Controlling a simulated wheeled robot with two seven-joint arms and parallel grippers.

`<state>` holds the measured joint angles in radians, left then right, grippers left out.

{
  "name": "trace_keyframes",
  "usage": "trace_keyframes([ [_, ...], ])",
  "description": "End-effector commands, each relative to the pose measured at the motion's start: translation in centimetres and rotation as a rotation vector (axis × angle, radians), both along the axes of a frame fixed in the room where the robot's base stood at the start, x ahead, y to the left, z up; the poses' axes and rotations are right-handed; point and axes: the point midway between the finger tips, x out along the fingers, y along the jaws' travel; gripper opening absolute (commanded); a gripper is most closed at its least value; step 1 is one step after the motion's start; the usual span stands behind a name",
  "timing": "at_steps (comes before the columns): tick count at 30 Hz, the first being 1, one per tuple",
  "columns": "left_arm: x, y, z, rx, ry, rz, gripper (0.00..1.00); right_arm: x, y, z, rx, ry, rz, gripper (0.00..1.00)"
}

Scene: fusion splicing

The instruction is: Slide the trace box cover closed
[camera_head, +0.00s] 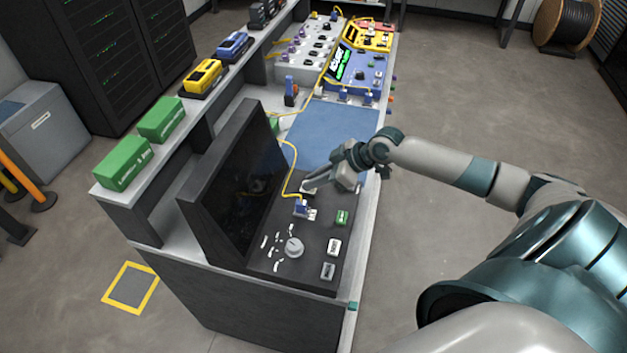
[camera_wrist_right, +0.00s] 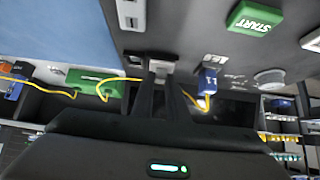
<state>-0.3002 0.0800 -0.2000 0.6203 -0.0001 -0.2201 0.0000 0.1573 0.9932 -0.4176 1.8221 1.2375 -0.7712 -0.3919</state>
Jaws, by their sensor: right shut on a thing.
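The trace box appears to be the dark console (camera_head: 325,262) at the near end of the bench, with a tall black screen (camera_head: 235,165) behind it. My right gripper (camera_head: 306,188) reaches down to its far part. In the right wrist view, its dark fingers (camera_wrist_right: 160,80) are shut on a small pale grey piece (camera_wrist_right: 160,66), perhaps the cover's grip. The cover's full outline is hidden, and I cannot tell how far it is slid. My left gripper is not in view.
A blue plug (camera_head: 301,208) with a yellow cable stands close to my right gripper. A green START button (camera_head: 342,217) and a round grey knob (camera_head: 294,248) sit on the console. A blue mat (camera_head: 330,132) lies beyond, largely clear.

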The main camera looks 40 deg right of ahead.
Motion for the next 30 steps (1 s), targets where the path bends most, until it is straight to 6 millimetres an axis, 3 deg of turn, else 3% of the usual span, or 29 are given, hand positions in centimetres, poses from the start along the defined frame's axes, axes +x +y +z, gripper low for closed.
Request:
trace_keyframes([
  [9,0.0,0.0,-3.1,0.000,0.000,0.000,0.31,2.6,-3.0,-0.4,-0.003,-0.001,-0.003,0.00],
  [21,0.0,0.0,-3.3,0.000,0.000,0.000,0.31,3.2,-3.8,0.1,-0.003,-0.002,-0.002,0.00],
  [22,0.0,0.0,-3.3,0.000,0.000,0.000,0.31,3.2,-3.8,0.1,-0.003,-0.003,-0.003,0.18],
  [24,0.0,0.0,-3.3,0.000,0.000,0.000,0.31,3.2,-3.8,0.1,-0.003,-0.003,-0.003,0.33],
  [30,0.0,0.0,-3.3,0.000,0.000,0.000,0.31,3.1,-3.7,0.1,-0.002,-0.001,-0.002,0.33],
])
